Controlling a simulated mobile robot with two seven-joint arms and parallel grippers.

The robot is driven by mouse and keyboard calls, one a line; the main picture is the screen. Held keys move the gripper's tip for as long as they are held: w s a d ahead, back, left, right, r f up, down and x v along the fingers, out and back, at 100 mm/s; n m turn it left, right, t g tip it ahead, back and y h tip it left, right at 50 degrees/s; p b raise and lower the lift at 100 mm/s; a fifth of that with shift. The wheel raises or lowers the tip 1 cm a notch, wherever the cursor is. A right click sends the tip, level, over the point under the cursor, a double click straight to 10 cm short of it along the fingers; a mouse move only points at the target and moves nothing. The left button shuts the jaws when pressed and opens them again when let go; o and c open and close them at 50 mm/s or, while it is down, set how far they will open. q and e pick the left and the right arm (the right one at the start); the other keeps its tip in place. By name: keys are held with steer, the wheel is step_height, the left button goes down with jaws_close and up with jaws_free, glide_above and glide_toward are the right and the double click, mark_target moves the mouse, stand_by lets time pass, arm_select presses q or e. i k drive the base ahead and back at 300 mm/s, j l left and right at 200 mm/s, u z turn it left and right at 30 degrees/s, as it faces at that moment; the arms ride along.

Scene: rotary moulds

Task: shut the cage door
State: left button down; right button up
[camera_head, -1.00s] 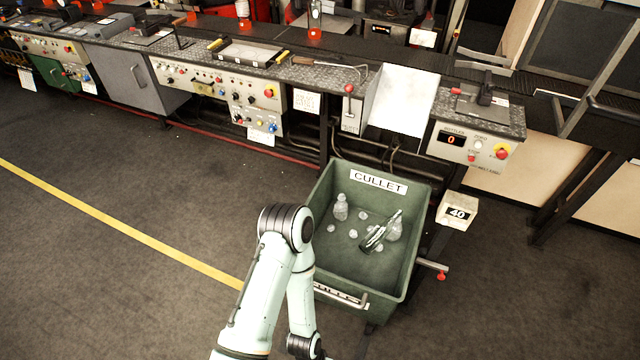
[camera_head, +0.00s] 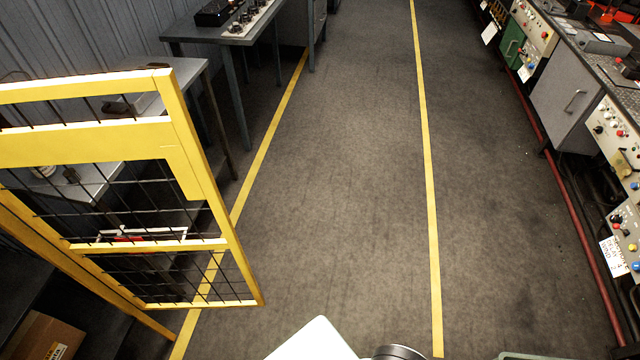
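The cage door (camera_head: 187,160) is a yellow frame with black wire mesh at the left of the head view. It stands out into the room, and its free upright edge is nearest the aisle. A yellow lower rail (camera_head: 75,262) of what looks like the cage frame runs behind it at the left edge. Neither of my grippers shows in the view. Only parts of my own arm or body show at the bottom edge, apart from the door.
Grey benches (camera_head: 190,68) stand behind the door along the corrugated wall. A cardboard box (camera_head: 45,338) lies at the lower left. Control panels and a grey cabinet (camera_head: 570,95) line the right. The dark floor (camera_head: 340,170) between the yellow lines is clear.

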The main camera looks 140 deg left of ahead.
mark_target(174, 138)
steer(key=z, duration=1)
steer(key=k+z, duration=0.1)
steer(key=z, duration=0.4)
steer(key=j+z, duration=0.1)
steer(key=z, duration=0.9)
steer(key=k+z, duration=0.1)
steer(key=z, duration=0.4)
steer(key=l+z, duration=0.1)
steer(key=z, duration=0.4)
steer(key=k+l+z, duration=0.1)
steer(key=z, duration=0.4)
steer(key=l+z, duration=0.1)
steer(key=z, duration=0.4)
steer(key=k+l+z, duration=0.1)
steer(key=z, duration=0.4)
steer(key=l+u, duration=0.25)
steer(key=l, duration=0.25)
steer(key=k+l+u, duration=0.25)
steer(key=l, duration=0.25)
steer(key=i+l+u, duration=0.1)
steer(key=l+u, duration=0.75)
steer(key=l, duration=0.45)
steer(key=i+l, duration=0.15)
steer(key=l, duration=0.35)
steer(key=u, duration=0.2)
steer(key=k, duration=0.05)
